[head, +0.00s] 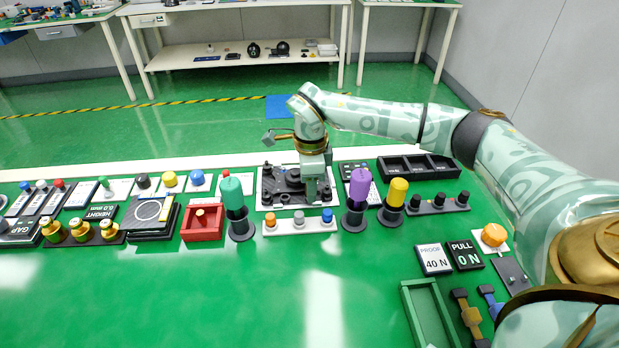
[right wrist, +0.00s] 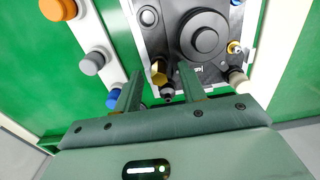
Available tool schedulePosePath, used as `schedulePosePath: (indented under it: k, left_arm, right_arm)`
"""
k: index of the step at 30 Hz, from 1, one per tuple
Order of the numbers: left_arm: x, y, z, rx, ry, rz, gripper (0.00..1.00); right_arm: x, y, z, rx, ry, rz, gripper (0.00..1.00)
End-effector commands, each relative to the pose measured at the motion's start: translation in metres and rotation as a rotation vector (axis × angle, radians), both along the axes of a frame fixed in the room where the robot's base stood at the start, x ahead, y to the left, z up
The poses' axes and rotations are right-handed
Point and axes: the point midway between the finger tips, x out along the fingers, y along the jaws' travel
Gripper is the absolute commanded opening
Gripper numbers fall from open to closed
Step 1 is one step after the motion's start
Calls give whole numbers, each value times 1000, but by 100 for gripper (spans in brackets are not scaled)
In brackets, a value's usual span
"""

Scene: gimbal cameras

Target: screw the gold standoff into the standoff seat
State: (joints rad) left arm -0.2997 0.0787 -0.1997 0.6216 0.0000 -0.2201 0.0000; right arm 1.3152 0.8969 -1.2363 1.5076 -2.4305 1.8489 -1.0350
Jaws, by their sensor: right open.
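My right gripper (head: 318,195) points down over the right part of a dark fixture plate (head: 267,184) with a pale border. In the right wrist view, my right gripper (right wrist: 160,82) is open, with its two fingers apart. A small gold hex standoff (right wrist: 158,70) shows in the gap between the fingertips; I see no clear contact with either finger. It stands by a small dark fitting on the fixture plate (right wrist: 157,40). I cannot tell which hole is the standoff seat, nor whether the standoff sits in it. My left gripper is not in view.
A white strip (head: 284,226) with orange, grey and blue knobs lies in front of the plate. Teal (head: 233,192), purple (head: 359,187) and yellow (head: 397,192) handled tools stand close by. A black bin (head: 418,165) lies behind right.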

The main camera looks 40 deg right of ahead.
Motion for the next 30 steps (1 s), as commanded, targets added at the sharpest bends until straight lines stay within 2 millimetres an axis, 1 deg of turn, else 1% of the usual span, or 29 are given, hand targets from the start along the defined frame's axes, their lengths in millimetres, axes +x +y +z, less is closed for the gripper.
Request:
schedulePosePath:
  k: [4, 5, 6, 8, 9, 17, 30]
  left_arm:
    - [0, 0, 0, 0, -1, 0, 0]
    - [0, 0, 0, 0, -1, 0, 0]
    - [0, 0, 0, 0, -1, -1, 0]
    - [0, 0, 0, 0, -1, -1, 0]
    - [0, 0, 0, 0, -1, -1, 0]
    - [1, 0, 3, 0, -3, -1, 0]
    - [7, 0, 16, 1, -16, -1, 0]
  right_arm:
    - [0, 0, 1, 0, 0, 0, 41]
    - [0, 0, 1, 0, 0, 0, 33]
    - [0, 0, 1, 0, 0, 0, 21]
    - [0, 0, 1, 0, 0, 0, 5]
    - [0, 0, 1, 0, 0, 0, 0]
    - [0, 0, 2, 0, 0, -26, 0]
    - [-1, 1, 2, 0, 0, -204, 0]
